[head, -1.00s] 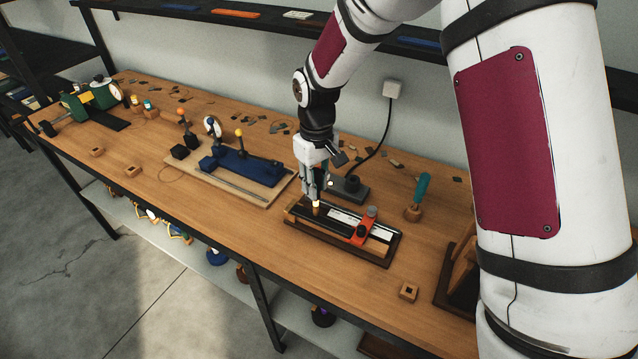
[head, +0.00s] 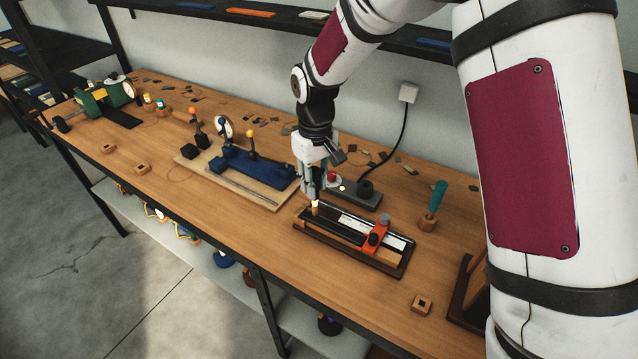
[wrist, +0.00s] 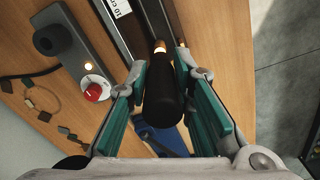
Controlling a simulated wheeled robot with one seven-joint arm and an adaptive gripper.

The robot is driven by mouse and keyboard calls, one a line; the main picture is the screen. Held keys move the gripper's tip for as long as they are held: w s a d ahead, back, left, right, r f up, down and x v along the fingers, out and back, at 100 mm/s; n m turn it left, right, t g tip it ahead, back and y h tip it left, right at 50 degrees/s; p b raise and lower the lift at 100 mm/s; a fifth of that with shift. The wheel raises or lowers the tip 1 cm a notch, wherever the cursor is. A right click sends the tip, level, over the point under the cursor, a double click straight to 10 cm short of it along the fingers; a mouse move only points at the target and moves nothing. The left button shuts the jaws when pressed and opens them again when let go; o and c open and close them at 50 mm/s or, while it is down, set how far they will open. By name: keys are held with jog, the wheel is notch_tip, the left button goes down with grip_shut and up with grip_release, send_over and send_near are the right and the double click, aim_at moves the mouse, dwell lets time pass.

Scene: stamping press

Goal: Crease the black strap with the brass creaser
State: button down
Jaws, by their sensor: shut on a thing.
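My gripper (head: 311,182) is shut on the brass creaser, with a finger on each side of its black handle (wrist: 162,100). The creaser's brass tip (head: 314,207) points down at the left end of the dark wooden holder (head: 367,264); the tip also shows in the wrist view (wrist: 159,47). The black strap (head: 340,232) appears as a long dark strip in this holder, beside a white ruler. The tip is at or just over the strap; I cannot tell whether they touch. An orange-red stop (head: 376,238) sits across the holder's right part.
Behind the holder stands a grey heater unit (head: 360,196) with a red knob (wrist: 92,92) and a cable. A teal-handled tool (head: 434,203) stands at the right. A blue press fixture (head: 252,168) lies left.

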jog(key=shift+w+a+b, duration=0.3)
jog(key=shift+w+a, duration=0.15)
jog(key=shift+a, duration=0.2)
jog(key=shift+r+p, duration=0.4)
jog(key=shift+r, duration=2.1)
